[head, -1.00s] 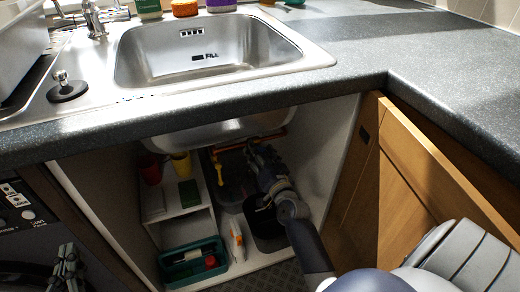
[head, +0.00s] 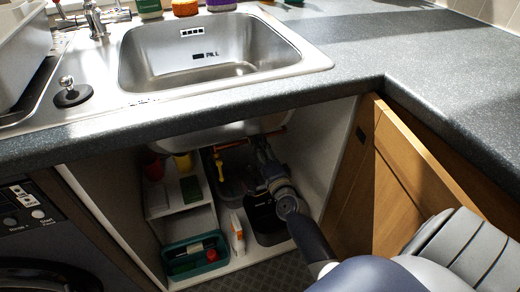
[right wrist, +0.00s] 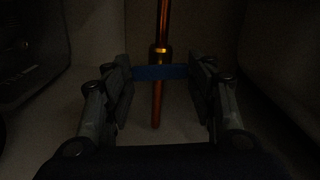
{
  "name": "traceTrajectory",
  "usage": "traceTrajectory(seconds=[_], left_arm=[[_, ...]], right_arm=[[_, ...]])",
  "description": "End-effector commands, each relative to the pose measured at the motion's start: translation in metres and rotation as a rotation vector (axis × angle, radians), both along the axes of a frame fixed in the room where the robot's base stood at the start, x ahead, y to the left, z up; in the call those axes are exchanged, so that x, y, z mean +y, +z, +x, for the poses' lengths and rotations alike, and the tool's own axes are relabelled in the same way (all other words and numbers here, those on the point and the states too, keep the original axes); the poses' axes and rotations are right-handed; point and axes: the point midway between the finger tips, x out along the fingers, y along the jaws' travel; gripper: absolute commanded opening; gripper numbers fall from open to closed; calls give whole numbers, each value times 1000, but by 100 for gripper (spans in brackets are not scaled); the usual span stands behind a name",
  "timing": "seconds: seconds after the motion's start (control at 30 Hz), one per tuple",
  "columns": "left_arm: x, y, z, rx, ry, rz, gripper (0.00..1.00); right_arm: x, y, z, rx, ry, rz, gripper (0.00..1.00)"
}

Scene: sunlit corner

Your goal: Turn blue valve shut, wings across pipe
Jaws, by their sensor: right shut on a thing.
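In the right wrist view the blue valve (right wrist: 160,72) is a flat blue bar lying across the copper pipe (right wrist: 157,105), with a brass fitting just beyond it. My right gripper (right wrist: 161,76) has one finger at each end of the blue bar and is shut on it. In the head view my right gripper (head: 262,152) reaches under the sink to the copper pipe (head: 272,137); its fingers and arm hide the blue valve there. My left gripper is not in view.
A yellow-handled pipe piece (head: 219,166) hangs left of my right gripper. The cabinet holds a white shelf (head: 185,209), a green caddy (head: 171,256), a white-orange bottle (head: 236,236) and a dark bin (head: 268,225). An open wooden door (head: 350,200) stands close to the right.

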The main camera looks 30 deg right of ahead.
Motion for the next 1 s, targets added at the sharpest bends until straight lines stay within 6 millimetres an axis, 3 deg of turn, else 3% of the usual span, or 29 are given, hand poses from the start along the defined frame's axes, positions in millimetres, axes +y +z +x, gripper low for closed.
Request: traceTrajectory(seconds=[0.3,0.87,0.9,0.97,1.0], left_arm=[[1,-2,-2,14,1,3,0],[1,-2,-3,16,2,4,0],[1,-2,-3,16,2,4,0],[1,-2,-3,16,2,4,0],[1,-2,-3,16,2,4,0]], right_arm=[[-2,1,0,-33,-4,124,28],[-2,1,0,-42,-3,155,28],[-2,1,0,-42,-3,155,56],[-2,1,0,-42,-3,155,70],[-2,1,0,-40,-4,154,72]])
